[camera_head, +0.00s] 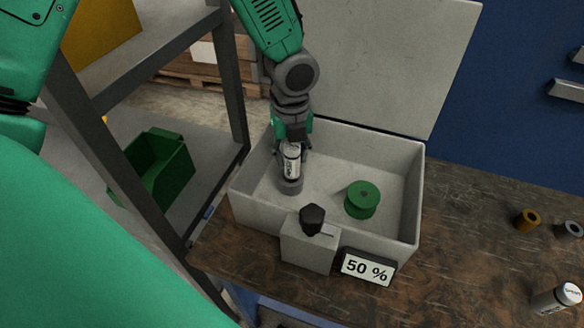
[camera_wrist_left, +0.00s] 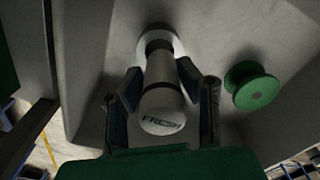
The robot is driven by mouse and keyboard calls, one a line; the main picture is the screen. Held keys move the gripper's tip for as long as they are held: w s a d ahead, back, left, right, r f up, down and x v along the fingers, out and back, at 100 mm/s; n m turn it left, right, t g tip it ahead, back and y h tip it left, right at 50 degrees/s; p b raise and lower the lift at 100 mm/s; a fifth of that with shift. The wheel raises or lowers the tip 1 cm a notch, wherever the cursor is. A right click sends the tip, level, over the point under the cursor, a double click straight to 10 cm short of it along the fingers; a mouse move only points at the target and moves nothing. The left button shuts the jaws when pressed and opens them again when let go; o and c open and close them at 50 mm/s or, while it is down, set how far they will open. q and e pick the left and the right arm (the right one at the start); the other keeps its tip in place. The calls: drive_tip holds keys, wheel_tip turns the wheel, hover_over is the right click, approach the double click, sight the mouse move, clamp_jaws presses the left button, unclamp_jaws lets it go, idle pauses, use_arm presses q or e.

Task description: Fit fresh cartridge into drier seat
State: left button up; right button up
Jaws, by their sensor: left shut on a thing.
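The white fresh cartridge (camera_head: 291,163) stands about upright in the open grey box (camera_head: 407,190), at its left side. My left gripper (camera_head: 291,147) is shut on the cartridge from above. In the left wrist view the cartridge (camera_wrist_left: 162,108) shows its lettered end towards me, between the two fingers of the gripper (camera_wrist_left: 162,95). The round grey seat (camera_head: 290,186) is right under the cartridge, and it also shows in the left wrist view (camera_wrist_left: 173,43). The cartridge's lower end lines up with the seat; I cannot tell how deep it sits. My right gripper is not in view.
A green spool (camera_head: 362,200) stands in the box, right of the seat. A black knob (camera_head: 312,218) and a "50 %" display (camera_head: 367,268) are at the box front. Another white cartridge (camera_head: 556,298) and two small cylinders (camera_head: 527,220) are on the bench. A shelf frame is left.

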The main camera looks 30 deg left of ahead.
sight(291, 165)
use_arm(q)
drive_tip(key=shift+w+d+f, duration=0.15)
drive_tip(key=shift+f, duration=0.25)
drive_tip(key=shift+w+d+f, duration=0.1)
drive_tip(key=shift+d+f, duration=0.05)
drive_tip(key=shift+f, duration=0.2)
drive_tip(key=f, duration=0.2)
drive_tip(key=a+f, duration=0.1)
drive_tip(key=shift+s, duration=0.4)
clamp_jaws()
drive_tip(key=shift+w+a+f, duration=0.1)
drive_tip(key=shift+a+f, duration=0.15)
drive_tip(key=o, duration=1.2)
unclamp_jaws()
drive_tip(key=shift+w, duration=0.15)
drive_tip(key=shift+c, duration=0.2)
drive_tip(key=shift+d+r, duration=0.3)
drive_tip(key=shift+r, duration=0.3)
drive_tip(key=r, duration=1)
drive_tip(key=shift+a+r, duration=0.15)
drive_tip(key=shift+a, duration=0.05)
drive_tip(key=shift+d+r, duration=0.15)
drive_tip(key=shift+r, duration=0.3)
